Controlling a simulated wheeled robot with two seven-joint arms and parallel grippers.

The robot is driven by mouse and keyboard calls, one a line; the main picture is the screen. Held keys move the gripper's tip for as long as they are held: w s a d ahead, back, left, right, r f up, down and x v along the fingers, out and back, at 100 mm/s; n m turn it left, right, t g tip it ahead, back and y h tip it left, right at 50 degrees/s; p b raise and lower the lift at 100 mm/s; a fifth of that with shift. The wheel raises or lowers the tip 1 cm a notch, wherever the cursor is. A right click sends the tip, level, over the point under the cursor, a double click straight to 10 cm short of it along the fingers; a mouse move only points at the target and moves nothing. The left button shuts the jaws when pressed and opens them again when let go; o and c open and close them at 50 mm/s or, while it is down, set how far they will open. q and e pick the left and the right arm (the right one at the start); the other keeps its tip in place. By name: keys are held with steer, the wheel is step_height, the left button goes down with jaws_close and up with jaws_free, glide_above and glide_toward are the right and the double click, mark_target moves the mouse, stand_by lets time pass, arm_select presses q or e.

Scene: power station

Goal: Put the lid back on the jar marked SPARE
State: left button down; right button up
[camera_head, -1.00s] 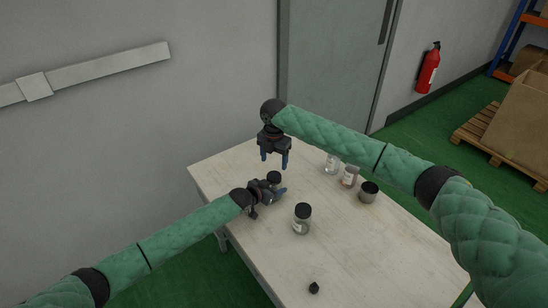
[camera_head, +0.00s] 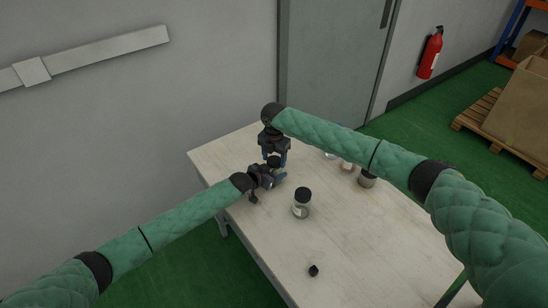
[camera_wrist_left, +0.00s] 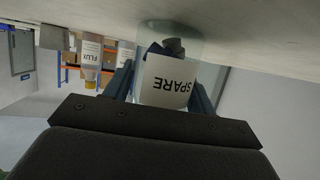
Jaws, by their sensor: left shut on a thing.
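My left gripper (camera_head: 272,179) is shut on the jar marked SPARE (camera_wrist_left: 170,80), low at the table's back left. In the left wrist view its white label is upside down and dark contents show through the clear wall. A dark round top (camera_head: 274,161) shows above my left gripper; I cannot tell whether it is a lid on the jar. My right gripper (camera_head: 275,156) points down just above, open, its blue fingers on either side of that top as seen from the head.
A clear jar with a black lid (camera_head: 302,197) stands mid-table. A small black knob-like object (camera_head: 314,270) lies near the front. A metal cup (camera_head: 367,180) and more jars stand at the right, partly behind my right arm.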

steer(key=c, duration=0.8)
steer(key=shift+o, duration=0.2)
steer(key=m, duration=0.5)
steer(key=shift+m, duration=0.3)
steer(key=m, duration=0.4)
steer(key=o, duration=1.1)
